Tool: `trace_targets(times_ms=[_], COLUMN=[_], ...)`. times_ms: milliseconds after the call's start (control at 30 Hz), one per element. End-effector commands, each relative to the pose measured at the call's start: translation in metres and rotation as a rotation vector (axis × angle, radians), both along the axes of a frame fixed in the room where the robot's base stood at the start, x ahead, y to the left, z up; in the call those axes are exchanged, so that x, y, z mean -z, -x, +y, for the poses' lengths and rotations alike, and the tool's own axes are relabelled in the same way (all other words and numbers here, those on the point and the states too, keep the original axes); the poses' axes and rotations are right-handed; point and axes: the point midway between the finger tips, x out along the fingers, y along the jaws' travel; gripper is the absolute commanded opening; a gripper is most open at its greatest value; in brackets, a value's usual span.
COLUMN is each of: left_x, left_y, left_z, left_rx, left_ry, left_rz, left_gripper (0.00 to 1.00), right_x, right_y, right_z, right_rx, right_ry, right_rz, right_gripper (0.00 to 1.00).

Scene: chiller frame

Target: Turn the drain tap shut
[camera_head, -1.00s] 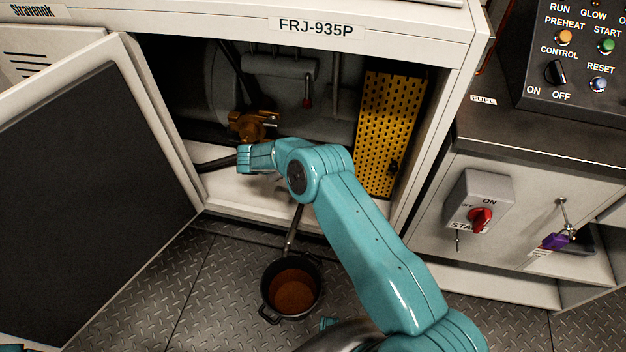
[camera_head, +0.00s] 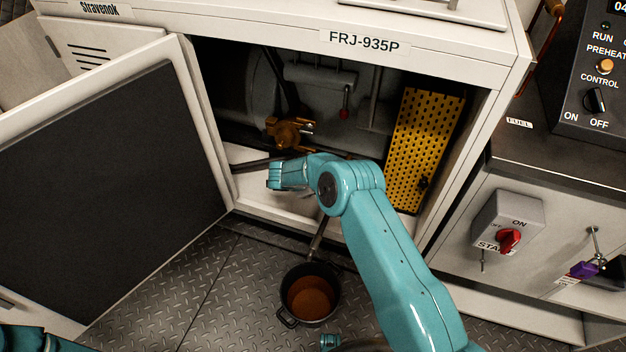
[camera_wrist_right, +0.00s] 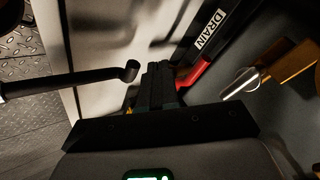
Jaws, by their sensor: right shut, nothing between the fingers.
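In the right wrist view a red handle (camera_wrist_right: 196,74) lies beside a dark strip with a white DRAIN label (camera_wrist_right: 211,30). My right gripper (camera_wrist_right: 159,72) is shut and empty, with its fingertips just left of the red handle. I cannot tell whether they touch it. In the head view my right arm reaches into the open cabinet, and its wrist hides the fingers and the red handle. A drain pipe (camera_head: 319,238) slopes out of the cabinet to a pot (camera_head: 310,294) of brown liquid on the floor. My left gripper is out of view.
The cabinet door (camera_head: 110,170) stands open on the left. A dark rod (camera_wrist_right: 70,82) and a metal-and-brass fitting (camera_wrist_right: 243,80) flank the gripper in the wrist view.

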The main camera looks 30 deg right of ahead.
Motion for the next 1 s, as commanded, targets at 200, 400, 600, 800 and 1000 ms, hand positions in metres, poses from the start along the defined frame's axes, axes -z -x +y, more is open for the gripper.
trace_targets(times_ms=[200, 400, 600, 800, 1000], left_x=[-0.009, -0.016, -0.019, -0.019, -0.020], left_y=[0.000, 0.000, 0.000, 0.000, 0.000], left_z=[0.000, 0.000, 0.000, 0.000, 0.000], left_rx=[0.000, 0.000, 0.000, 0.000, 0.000], left_ry=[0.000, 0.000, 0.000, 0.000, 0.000], left_rz=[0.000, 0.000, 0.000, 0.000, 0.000], left_gripper=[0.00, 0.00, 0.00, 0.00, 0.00], right_x=[-0.026, -0.056, -0.074, -0.077, -0.080], right_y=[0.001, 0.002, 0.004, 0.006, 0.009], right_z=[0.017, 0.040, 0.056, 0.060, 0.039], right_rx=[-0.004, -0.003, -0.001, -0.001, 0.035], right_ry=[0.000, 0.000, 0.000, 0.001, 0.000], right_rz=[-0.002, -0.004, -0.002, 0.000, -0.004], right_gripper=[0.00, 0.00, 0.00, 0.00, 0.00])
